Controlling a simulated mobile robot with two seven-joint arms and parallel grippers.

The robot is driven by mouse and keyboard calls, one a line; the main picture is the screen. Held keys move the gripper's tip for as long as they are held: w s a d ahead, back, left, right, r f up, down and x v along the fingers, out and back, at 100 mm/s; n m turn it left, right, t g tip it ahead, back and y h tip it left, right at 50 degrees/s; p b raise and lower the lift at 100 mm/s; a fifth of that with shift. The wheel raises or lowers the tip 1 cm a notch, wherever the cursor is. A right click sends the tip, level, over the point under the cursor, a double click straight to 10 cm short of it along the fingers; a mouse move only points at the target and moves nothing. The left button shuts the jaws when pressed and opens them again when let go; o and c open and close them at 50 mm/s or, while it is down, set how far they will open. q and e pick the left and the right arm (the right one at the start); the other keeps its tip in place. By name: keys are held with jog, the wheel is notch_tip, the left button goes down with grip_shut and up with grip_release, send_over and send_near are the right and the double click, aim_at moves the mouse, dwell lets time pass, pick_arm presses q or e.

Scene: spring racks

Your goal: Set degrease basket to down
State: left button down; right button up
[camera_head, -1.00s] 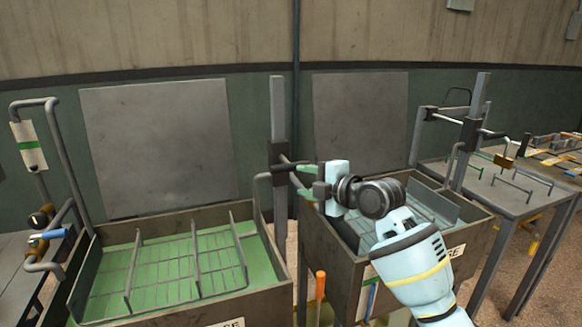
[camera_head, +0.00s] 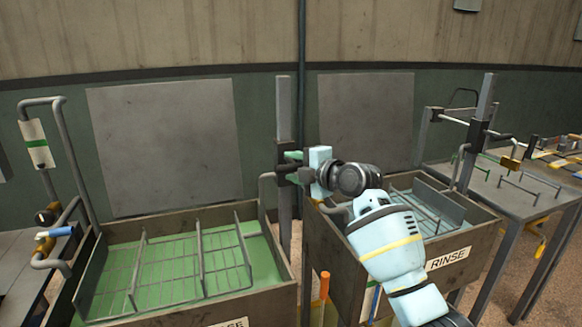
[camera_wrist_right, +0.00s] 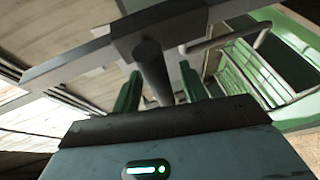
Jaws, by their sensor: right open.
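The degrease basket (camera_head: 201,262) is a grey wire rack with upright dividers, inside the left tank (camera_head: 258,304), over green liquid; I cannot tell how deep it sits. A dark slider block (camera_head: 284,173) is on the grey post (camera_head: 284,115) at that tank's right corner. My right gripper (camera_head: 291,166) is at this block, coming from the right. In the right wrist view, its green fingers (camera_wrist_right: 160,92) are open, one on each side of the block's dark round handle (camera_wrist_right: 151,72). Contact cannot be told. My left gripper is out of view.
The rinse tank (camera_head: 335,243) with its own basket (camera_head: 425,212) stands to the right, under my right forearm. Another post (camera_head: 484,110) rises behind it. A table with racks (camera_head: 500,180) is at the far right. A bent pipe (camera_head: 68,150) stands at the left.

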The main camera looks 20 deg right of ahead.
jog(key=shift+w+a+f, duration=0.1)
jog(key=shift+w+a, duration=0.2)
jog(key=shift+w, duration=0.3)
grip_shut()
jog(key=shift+f, duration=0.1)
